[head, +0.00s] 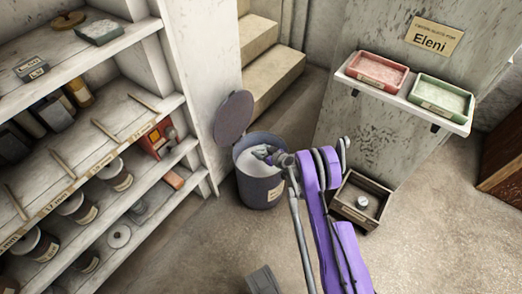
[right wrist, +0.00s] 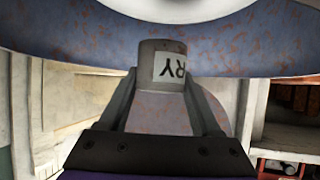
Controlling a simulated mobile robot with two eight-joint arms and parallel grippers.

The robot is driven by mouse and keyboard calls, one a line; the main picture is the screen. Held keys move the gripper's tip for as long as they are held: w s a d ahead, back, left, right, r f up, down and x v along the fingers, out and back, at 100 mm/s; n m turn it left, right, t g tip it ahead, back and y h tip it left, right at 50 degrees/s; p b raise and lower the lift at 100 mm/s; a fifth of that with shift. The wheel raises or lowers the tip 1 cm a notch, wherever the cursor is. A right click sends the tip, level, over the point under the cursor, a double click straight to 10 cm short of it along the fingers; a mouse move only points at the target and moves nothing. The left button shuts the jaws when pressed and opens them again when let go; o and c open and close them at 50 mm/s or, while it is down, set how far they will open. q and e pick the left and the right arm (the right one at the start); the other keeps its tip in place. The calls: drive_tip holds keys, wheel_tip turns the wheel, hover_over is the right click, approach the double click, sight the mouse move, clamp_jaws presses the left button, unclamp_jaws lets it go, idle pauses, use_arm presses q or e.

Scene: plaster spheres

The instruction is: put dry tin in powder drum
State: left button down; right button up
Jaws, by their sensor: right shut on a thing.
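The powder drum (head: 262,190) is a grey-purple bin on the floor with its round lid (head: 234,117) swung up. White powder (head: 248,163) shows inside. My right gripper (head: 268,155) appears over the drum's mouth in the head view. In the right wrist view, its fingers are shut on the dry tin (right wrist: 162,62), a small grey tin with a white label ending in "RY". The speckled drum wall (right wrist: 60,50) and pale interior lie behind the tin. The exact height of the tin over the rim cannot be told. My left gripper is not in view.
An open wooden crate (head: 340,210) with another small tin (head: 362,202) stands right of the drum. Shelves (head: 100,160) of jars and tins fill the left. A wall shelf holds a red tray (head: 376,70) and a green tray (head: 441,97). Steps (head: 270,60) rise behind.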

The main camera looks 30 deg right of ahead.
drive_tip(key=shift+f, duration=0.5)
drive_tip(key=shift+f, duration=1.15)
drive_tip(key=o, duration=1.5)
drive_tip(key=shift+r, duration=0.1)
drive_tip(key=shift+r+p, duration=0.75)
drive_tip(key=shift+r, duration=1.15)
